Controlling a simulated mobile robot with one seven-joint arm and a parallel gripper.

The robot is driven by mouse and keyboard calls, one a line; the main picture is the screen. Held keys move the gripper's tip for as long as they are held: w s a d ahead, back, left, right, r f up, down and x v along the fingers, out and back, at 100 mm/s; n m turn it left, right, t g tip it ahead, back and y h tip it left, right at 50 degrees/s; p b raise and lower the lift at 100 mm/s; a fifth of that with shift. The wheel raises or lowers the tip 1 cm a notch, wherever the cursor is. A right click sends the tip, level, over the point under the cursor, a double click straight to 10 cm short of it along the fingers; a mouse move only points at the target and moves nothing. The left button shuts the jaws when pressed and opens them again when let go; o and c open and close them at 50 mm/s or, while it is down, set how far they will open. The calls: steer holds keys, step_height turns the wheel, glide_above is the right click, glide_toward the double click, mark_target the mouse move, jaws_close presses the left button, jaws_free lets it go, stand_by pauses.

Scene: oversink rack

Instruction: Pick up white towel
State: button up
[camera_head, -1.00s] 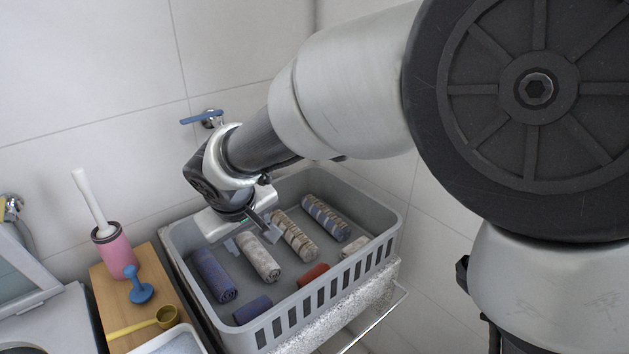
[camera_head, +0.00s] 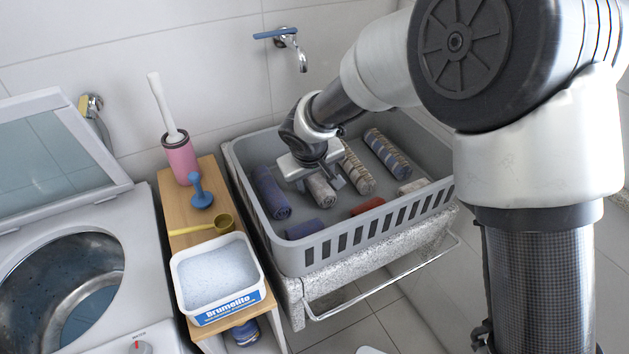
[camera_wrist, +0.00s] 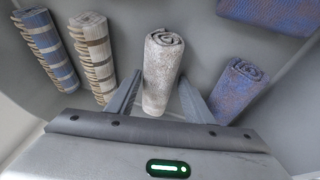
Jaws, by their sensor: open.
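The white towel (camera_head: 320,189) is a rolled, greyish-white towel lying in the grey basket (camera_head: 282,255). In the wrist view the white towel (camera_wrist: 160,72) lies upright in the picture, its spiral end at the top. My gripper (camera_head: 318,184) is over it, and in the wrist view my gripper (camera_wrist: 157,100) is open, one finger on each side of the towel.
A blue towel (camera_head: 270,192) lies left of it, a beige striped towel (camera_head: 357,170) and a blue striped towel (camera_head: 387,153) right. Smaller rolls, blue (camera_head: 304,229) and red (camera_head: 367,206), lie in front. The basket walls surround them. A washing machine (camera_head: 140,215) stands left.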

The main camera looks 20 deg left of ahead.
steer(key=c, duration=0.7)
steer(key=shift+r, duration=0.1)
